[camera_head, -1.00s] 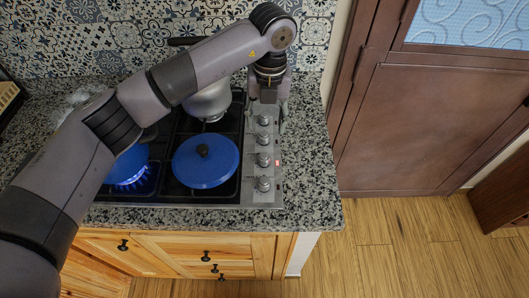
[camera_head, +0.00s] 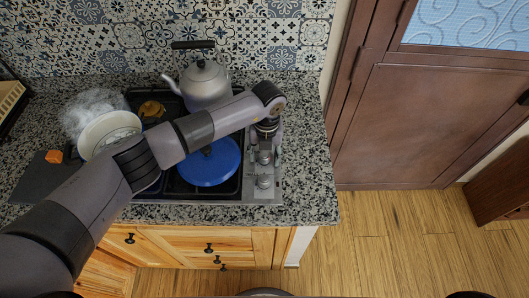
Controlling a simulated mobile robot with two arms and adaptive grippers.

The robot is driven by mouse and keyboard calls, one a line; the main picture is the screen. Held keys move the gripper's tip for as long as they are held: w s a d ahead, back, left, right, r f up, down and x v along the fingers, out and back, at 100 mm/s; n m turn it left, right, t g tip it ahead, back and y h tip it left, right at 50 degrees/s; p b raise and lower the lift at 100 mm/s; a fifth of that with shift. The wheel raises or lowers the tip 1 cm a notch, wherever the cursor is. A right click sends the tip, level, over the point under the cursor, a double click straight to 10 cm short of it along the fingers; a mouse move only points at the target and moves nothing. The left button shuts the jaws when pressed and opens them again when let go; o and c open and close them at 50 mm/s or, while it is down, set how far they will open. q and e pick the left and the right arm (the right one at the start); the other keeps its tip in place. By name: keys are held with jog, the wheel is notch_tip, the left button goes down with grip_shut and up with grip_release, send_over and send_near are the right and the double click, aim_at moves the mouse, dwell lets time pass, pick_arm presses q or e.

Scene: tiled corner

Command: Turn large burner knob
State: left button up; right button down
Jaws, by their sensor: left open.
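The stove's control strip (camera_head: 262,196) runs along the right side of the cooktop with a column of metal knobs. The front knob (camera_head: 264,181) is in clear view. The knob behind it (camera_head: 264,158) shows between the fingers of my left gripper (camera_head: 265,153). The gripper is open and points down, with one finger on each side of that knob; I cannot tell whether they touch it. The knobs farther back are hidden by my left wrist and arm. I cannot tell which knob is the large burner's. My right gripper is not in view.
A grey kettle (camera_head: 205,84) stands at the back. A white pan (camera_head: 108,128) steams at left. The brown door (camera_head: 425,125) is at right, with clear floor before it.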

pick_arm(q)
jog(key=shift+c, duration=0.3)
jog(key=c, duration=1.1)
jog(key=shift+f+m+b, duration=0.2)
jog(key=shift+m+b, duration=0.5)
jog(key=shift+b, duration=0.4)
jog(key=m+b, duration=0.7)
jog(key=b, duration=0.2)
jog(key=shift+b, duration=0.35)
jog(key=shift+a+r+m+b, duration=0.1)
jog(key=shift+r+m+b, duration=0.05)
jog(key=shift+m+b, duration=1.15)
jog(key=shift+r, duration=0.1)
